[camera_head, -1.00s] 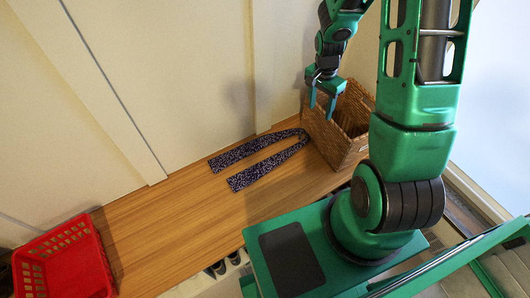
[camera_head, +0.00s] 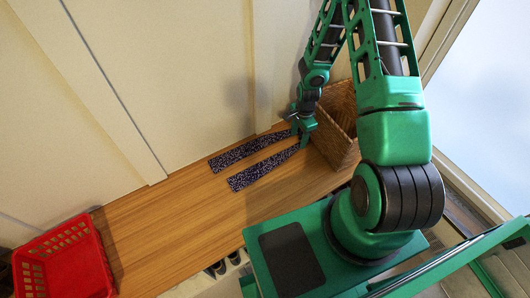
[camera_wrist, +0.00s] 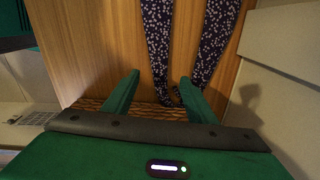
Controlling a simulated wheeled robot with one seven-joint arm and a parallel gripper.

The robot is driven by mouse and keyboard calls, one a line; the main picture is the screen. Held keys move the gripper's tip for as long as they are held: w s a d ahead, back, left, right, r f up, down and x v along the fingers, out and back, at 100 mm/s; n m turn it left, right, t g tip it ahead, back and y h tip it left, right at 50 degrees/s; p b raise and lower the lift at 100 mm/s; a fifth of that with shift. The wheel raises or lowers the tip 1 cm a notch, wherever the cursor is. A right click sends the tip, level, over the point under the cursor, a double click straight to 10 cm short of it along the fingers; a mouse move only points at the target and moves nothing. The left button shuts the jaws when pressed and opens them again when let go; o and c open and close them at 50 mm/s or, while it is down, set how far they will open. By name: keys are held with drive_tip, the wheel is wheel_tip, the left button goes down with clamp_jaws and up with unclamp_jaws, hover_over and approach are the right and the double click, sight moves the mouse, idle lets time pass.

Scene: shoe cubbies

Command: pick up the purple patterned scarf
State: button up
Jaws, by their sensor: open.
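The purple patterned scarf (camera_head: 262,166) lies on the wooden bench top in a folded U shape, its two ends pointing left and its bend at the right, beside the basket. In the wrist view the scarf (camera_wrist: 207,40) runs down from the top edge as two strips, and its bend lies near the fingertips. My gripper (camera_head: 298,136) is low at the bend end of the scarf and covers it in the head view. In the wrist view my gripper (camera_wrist: 160,80) has its fingers apart, with part of the scarf near the right finger. I cannot tell whether they touch.
A woven basket (camera_head: 337,155) stands right beside my gripper on the bench. A red plastic basket (camera_head: 68,262) is at the far left. A pale wall (camera_head: 190,80) rises behind the scarf.

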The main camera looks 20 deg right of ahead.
sight(296, 146)
drive_tip(key=shift+w+a+f, duration=0.1)
drive_tip(key=shift+f, duration=1.3)
drive_tip(key=shift+a+f, duration=0.1)
drive_tip(key=shift+f, duration=1.25)
drive_tip(key=c, duration=1.2)
